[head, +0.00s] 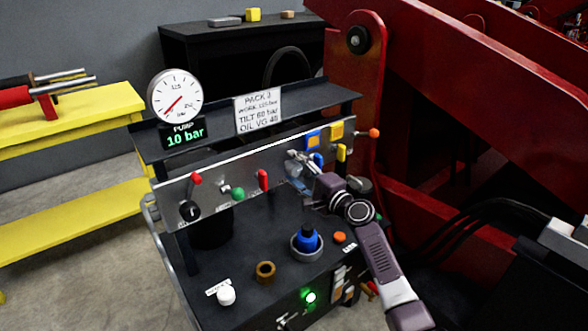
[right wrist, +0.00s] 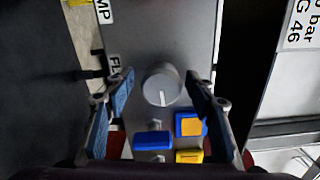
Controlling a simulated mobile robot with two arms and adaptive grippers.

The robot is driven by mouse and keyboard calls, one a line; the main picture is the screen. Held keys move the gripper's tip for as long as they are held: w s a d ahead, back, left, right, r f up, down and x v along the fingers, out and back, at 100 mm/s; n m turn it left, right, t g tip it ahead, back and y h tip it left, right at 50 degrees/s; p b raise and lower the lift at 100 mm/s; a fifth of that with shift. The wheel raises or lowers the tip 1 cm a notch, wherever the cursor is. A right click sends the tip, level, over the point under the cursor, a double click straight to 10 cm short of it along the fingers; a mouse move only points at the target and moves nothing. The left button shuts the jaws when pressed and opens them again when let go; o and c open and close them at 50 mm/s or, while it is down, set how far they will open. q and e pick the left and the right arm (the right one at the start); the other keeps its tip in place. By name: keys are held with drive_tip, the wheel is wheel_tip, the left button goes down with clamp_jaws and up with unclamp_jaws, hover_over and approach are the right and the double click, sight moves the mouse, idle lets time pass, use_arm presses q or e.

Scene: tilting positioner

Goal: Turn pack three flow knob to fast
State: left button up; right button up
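The flow knob (right wrist: 163,86) is a round grey knob on the grey panel of the pack, with a white pointer line aimed downward in the right wrist view. A partly hidden label starting "FL" (right wrist: 114,68) is beside it. My right gripper (right wrist: 159,84) is open, with its blue-padded fingers on either side of the knob and a gap visible at both sides. In the head view my right gripper (head: 298,168) is at the panel and hides the knob. A sign reading "PACK 3" (head: 258,109) stands on the top shelf. My left gripper is out of view.
Blue and yellow blocks (right wrist: 190,125) sit close by the knob. A blue knob (head: 307,238) stands on the lower deck. A red steel arm (head: 480,90) rises at right.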

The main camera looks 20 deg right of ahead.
drive_tip(key=v, duration=1.2)
idle(0.4)
